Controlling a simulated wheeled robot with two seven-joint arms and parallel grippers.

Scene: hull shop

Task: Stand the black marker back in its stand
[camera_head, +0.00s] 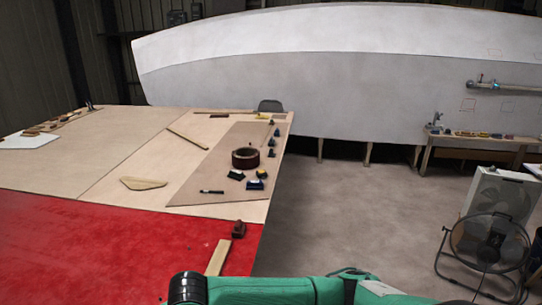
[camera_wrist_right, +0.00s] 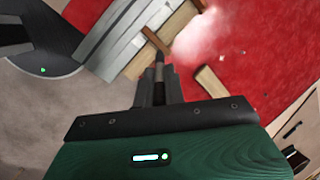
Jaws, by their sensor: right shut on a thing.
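In the right wrist view, my right gripper (camera_wrist_right: 158,88) is shut on a slim dark upright thing, which looks like the black marker (camera_wrist_right: 159,66). Its far end is close to a brown wooden strip (camera_wrist_right: 154,42); I cannot tell whether they touch or whether this strip is the stand. In the head view, my right arm comes in along the bottom edge, and its gripper fingers are not visible there. My left gripper is in neither view.
A pale wood block (camera_head: 217,258) and a dark red tool (camera_head: 239,229) lie near the red table area's right edge. A slim dark pen-like thing (camera_head: 211,191) lies on the brown board (camera_head: 190,197). A tape roll (camera_head: 245,158) stands farther back. A fan (camera_head: 489,245) stands right.

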